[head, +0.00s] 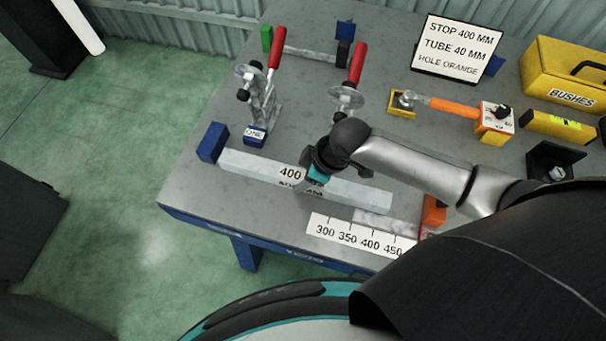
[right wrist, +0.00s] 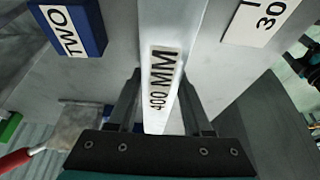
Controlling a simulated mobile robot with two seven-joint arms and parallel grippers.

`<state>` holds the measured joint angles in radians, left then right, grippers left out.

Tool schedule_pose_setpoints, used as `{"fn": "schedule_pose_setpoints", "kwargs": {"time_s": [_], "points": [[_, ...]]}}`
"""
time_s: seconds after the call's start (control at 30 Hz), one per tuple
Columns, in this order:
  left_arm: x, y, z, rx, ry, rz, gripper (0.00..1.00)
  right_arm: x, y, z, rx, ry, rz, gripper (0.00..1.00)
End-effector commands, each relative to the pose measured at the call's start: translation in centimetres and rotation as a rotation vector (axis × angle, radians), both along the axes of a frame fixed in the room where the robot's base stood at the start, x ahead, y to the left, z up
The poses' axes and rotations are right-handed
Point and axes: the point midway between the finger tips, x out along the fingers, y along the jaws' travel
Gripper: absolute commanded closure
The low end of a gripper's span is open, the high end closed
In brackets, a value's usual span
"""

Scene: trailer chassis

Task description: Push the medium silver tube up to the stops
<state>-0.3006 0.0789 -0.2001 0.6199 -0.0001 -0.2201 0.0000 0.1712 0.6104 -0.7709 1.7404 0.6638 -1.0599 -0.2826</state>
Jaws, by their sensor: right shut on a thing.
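The silver tube (head: 250,166), labelled 400, lies lengthwise along the front part of the bench. Its left end is close to a blue block (head: 212,142); I cannot tell if they touch. A strip of bench shows between the tube and the blue block marked ONE (head: 255,134). My right gripper (head: 315,178) is shut on the tube near its middle. In the right wrist view, the fingers (right wrist: 158,105) straddle the tube (right wrist: 165,65) at its 400 MM label. The blue block marked TWO (right wrist: 72,28) stands apart beside it. My left gripper is not in view.
A ruler plate (head: 350,236) and an orange block (head: 434,212) lie at the front right. Red-handled clamps (head: 264,95) stand behind the tube. A sign (head: 457,48) reads STOP 400 MM, TUBE 40 MM, HOLE ORANGE. A yellow BUSHES box (head: 565,75) is at the back right.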

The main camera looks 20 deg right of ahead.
Motion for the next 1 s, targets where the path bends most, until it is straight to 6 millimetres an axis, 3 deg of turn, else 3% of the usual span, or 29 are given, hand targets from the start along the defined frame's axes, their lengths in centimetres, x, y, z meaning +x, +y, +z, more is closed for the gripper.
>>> {"fn": "schedule_pose_setpoints", "kwargs": {"time_s": [0.8, 0.83, 1.0], "points": [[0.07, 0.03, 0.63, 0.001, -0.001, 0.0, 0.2, 0.13, 0.23, -0.04, -0.002, 0.001, 0.002, 1.0], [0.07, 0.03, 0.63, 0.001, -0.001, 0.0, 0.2, 0.11, 0.2, -0.06, -0.002, 0.001, 0.002, 0.48], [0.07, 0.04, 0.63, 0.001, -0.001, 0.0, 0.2, 0.11, 0.21, -0.04, -0.001, 0.001, 0.001, 0.29]]}}
